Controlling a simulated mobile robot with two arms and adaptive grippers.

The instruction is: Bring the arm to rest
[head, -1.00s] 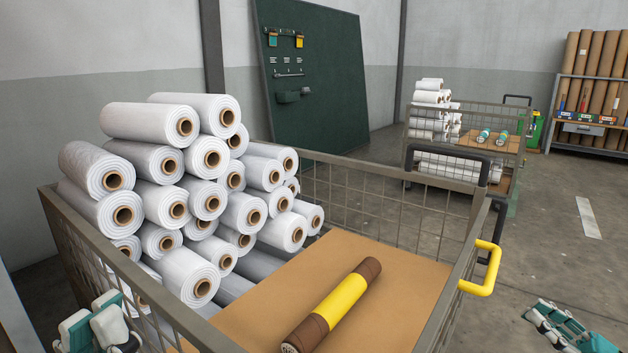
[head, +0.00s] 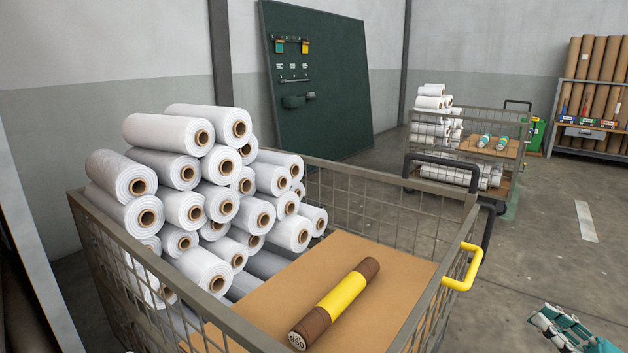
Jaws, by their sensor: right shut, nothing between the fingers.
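My right gripper (head: 541,317) is at the lower right, over the bare floor to the right of the cart and clear of it. Its fingers are together with nothing between them. My left gripper is out of the picture. A brown roll with a yellow band (head: 343,296) lies on the cardboard sheet (head: 262,314) inside the mesh cart (head: 240,328). Its near end carries a label that reads 550 or similar.
White film rolls (head: 183,208) are stacked in the cart's left part. A yellow handle (head: 463,270) sticks out at the cart's right corner. A second cart (head: 467,122) stands behind. A green board (head: 318,90) leans on the wall. The floor (head: 535,240) at right is open.

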